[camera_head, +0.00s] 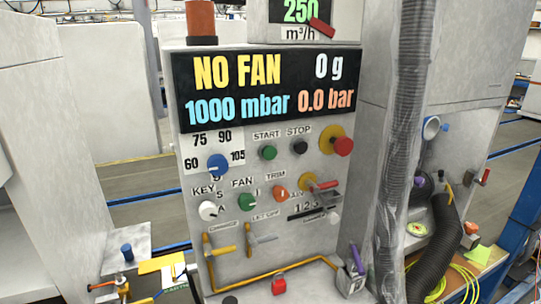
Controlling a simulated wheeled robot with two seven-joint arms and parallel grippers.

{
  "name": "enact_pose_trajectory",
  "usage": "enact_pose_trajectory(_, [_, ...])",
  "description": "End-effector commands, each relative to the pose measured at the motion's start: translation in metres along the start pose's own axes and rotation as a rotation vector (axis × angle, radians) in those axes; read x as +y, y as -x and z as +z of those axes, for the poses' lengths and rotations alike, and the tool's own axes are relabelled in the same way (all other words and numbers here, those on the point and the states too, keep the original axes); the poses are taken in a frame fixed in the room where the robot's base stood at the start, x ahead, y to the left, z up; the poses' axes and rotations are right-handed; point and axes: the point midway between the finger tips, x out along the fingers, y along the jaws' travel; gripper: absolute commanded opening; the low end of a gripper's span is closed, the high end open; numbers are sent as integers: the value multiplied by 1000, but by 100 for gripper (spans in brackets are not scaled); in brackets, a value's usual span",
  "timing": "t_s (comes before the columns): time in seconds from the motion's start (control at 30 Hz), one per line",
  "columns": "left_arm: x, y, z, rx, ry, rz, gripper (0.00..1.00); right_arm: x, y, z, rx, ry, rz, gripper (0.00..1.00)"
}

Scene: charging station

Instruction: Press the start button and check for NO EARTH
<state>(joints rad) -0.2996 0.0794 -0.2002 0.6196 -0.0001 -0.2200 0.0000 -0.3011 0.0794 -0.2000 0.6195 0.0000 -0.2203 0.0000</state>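The green start button (268,152) sits under the label START on the grey control panel (330,205). The black stop button (299,147) is to its right under STOP. The display (265,85) above reads NO FAN, 0 g, 1000 mbar and 0.0 bar. The words NO EARTH do not show on it. Neither of my grippers is in view.
A red emergency knob (343,146) on a yellow base is right of the stop button. Blue, green, white and orange knobs sit lower on the panel. A thick grey hose (402,130) hangs at the panel's right. Yellow pipes (270,276) run along the bottom.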

Motion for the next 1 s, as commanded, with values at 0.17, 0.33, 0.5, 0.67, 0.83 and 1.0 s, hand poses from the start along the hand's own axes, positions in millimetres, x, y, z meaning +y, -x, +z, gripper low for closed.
enact_pose_trajectory(0.17, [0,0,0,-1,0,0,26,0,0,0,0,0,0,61])
enact_pose_trajectory(0.33, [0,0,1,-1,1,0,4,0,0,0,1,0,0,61])
enact_pose_trajectory(0.5, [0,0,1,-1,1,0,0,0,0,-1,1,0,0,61])
enact_pose_trajectory(0.67, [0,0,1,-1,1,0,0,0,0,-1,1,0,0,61])
enact_pose_trajectory(0.83, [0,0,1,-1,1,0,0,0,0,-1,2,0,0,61])
enact_pose_trajectory(1.0, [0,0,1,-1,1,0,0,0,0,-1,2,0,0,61])
